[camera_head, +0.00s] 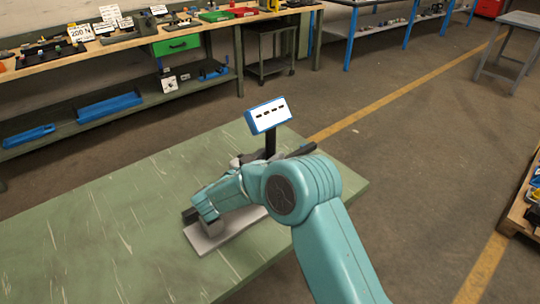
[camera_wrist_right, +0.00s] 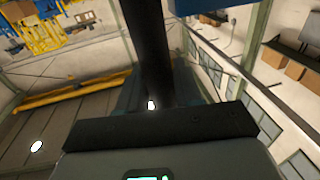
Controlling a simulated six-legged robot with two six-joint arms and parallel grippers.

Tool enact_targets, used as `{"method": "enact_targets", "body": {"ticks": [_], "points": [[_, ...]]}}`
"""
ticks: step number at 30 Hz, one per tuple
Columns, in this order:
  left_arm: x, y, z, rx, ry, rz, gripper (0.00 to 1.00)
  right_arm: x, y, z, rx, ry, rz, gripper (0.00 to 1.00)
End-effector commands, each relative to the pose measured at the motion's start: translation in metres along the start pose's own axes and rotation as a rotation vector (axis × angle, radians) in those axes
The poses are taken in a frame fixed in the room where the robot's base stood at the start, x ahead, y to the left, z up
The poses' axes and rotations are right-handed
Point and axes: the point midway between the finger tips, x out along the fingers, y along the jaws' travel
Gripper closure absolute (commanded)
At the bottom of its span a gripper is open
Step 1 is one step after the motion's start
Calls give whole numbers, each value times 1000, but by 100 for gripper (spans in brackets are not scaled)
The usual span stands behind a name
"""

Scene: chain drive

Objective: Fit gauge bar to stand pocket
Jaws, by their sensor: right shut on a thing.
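The stand has a grey base plate (camera_head: 232,236) on the green table, a dark post (camera_head: 271,143) and a blue-framed display (camera_head: 268,115). My right arm reaches across it, and its wrist hides much of the middle. My right gripper (camera_head: 207,213) is low over the plate's left part, shut on what looks like the dark gauge bar (camera_head: 190,215). The fingertips and pocket are hidden, so I cannot tell whether the bar is seated. In the right wrist view a dark post (camera_wrist_right: 150,50) rises behind a black horizontal bar (camera_wrist_right: 160,127). My left gripper is not in view.
The green table (camera_head: 100,235) is bare to the left of the stand. A dark piece (camera_head: 301,150) sticks out behind my arm at the right. A workbench (camera_head: 130,41) with small items stands along the back wall. A pallet (camera_head: 525,200) lies at the right edge.

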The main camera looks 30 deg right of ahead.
Motion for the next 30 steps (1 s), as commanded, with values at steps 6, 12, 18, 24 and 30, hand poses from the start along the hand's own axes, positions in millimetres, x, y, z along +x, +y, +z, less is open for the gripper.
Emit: {"method": "enact_targets", "body": {"ticks": [6, 12, 18, 24, 30], "points": [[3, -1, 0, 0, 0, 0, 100, 0, 0, 2, 6, 6, 1, 100], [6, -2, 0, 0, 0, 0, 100, 0, 0, 6, 7, 7, 1, 100], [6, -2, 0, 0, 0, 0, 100, 0, 0, 7, 6, 6, 1, 36], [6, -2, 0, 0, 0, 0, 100, 0, 0, 8, 3, 3, 0, 36], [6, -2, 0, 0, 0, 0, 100, 0, 0, 12, -2, -2, 0, 36]]}}
